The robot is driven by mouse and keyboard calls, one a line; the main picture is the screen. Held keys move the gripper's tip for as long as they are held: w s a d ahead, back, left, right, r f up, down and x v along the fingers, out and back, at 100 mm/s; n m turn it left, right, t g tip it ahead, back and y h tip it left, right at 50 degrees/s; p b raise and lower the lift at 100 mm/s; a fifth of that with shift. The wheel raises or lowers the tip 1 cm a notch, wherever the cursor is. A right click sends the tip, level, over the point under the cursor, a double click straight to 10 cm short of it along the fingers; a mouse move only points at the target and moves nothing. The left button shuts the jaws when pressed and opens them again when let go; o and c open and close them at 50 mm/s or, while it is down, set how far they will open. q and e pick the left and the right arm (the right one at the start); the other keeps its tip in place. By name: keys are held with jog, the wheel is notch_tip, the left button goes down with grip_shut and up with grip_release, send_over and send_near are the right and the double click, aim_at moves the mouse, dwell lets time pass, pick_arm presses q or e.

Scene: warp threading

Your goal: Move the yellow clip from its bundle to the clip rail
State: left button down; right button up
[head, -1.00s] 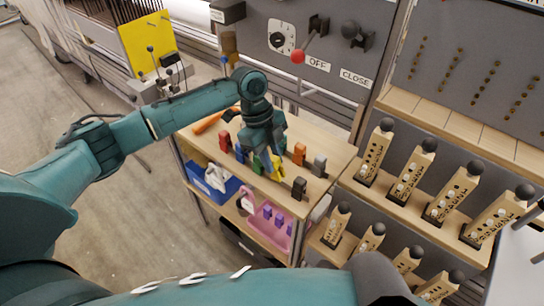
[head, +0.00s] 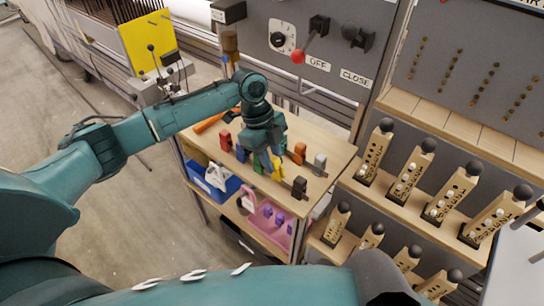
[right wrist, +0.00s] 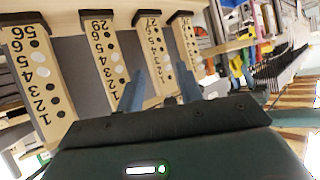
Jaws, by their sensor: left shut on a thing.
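The yellow clip (head: 277,172) is on the wooden table top among several coloured clips. My left gripper (head: 269,160) is over the clip row, pointing down and shut on the yellow clip. The gripper hides part of the clip, and the fingertip contact is hard to see. My right gripper (right wrist: 158,90) shows in the right wrist view with its two fingers apart and nothing between them. I cannot tell for sure which part is the clip rail.
Red (head: 225,141), orange (head: 299,153), grey (head: 319,165) and black (head: 299,187) clips stand close by. A blue bin (head: 213,186) and pink tray (head: 268,232) are below. Numbered wooden blocks (head: 407,176) fill the right shelves. A control panel (head: 325,45) stands behind the table.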

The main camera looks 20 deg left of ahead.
pick_arm(q)
jog(key=shift+f, duration=0.8)
jog(key=c, duration=1.1)
grip_release()
jog(key=shift+c, duration=0.2)
jog(key=shift+r, duration=0.15)
